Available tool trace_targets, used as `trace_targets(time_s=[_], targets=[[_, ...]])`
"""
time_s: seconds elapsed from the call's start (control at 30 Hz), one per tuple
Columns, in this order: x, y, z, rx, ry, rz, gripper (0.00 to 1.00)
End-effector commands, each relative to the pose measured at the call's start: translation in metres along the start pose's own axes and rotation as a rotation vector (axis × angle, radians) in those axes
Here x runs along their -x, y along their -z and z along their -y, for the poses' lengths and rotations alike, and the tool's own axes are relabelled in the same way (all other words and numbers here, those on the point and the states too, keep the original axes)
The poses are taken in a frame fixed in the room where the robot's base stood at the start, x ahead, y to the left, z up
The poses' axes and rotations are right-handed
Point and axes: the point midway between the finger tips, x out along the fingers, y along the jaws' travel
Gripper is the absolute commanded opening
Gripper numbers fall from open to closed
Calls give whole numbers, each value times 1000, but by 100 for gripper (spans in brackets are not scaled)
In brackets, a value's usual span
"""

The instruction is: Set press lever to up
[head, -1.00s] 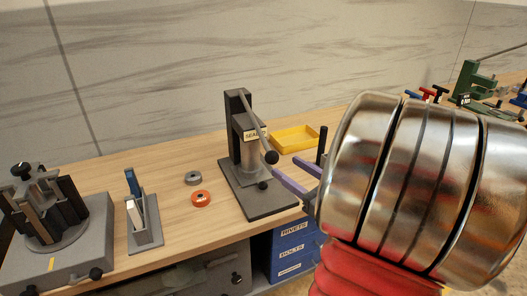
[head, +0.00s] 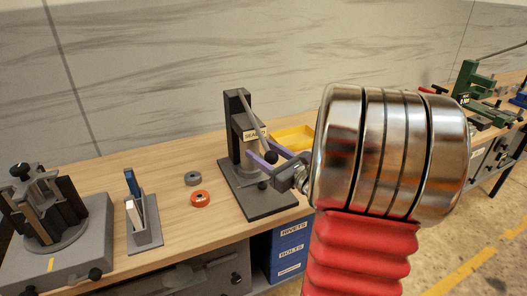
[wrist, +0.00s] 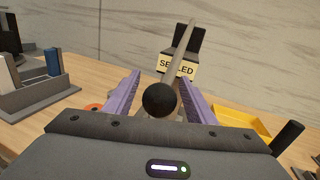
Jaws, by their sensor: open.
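The press (head: 238,130) stands on a dark base plate (head: 262,203) on the bench. Its lever (head: 254,118) slopes from the top of the column down to the right and ends in a black ball knob (head: 269,157). In the wrist view the knob (wrist: 160,99) sits between the two purple fingers, with the lever rod (wrist: 182,62) rising behind it. My gripper (head: 268,151) is open around the knob, with gaps visible on both sides. A label reading "SEALED" (wrist: 176,67) is behind the lever.
A yellow tray (head: 294,137) lies behind the press, partly hidden by my arm. A grey ring (head: 193,178) and an orange ring (head: 201,199) lie left of the press. A grey holder (head: 145,232) and a clamping fixture (head: 42,215) stand farther left.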

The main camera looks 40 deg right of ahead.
Motion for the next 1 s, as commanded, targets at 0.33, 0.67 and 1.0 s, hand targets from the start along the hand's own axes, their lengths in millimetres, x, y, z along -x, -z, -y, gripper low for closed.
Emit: trace_targets(time_s=[0.33, 0.67, 1.0], targets=[[-6, 0, 0, 0, 0, -1, 50], [-6, 0, 0, 0, -1, 0, 31], [-6, 0, -1, 0, -1, 0, 7]])
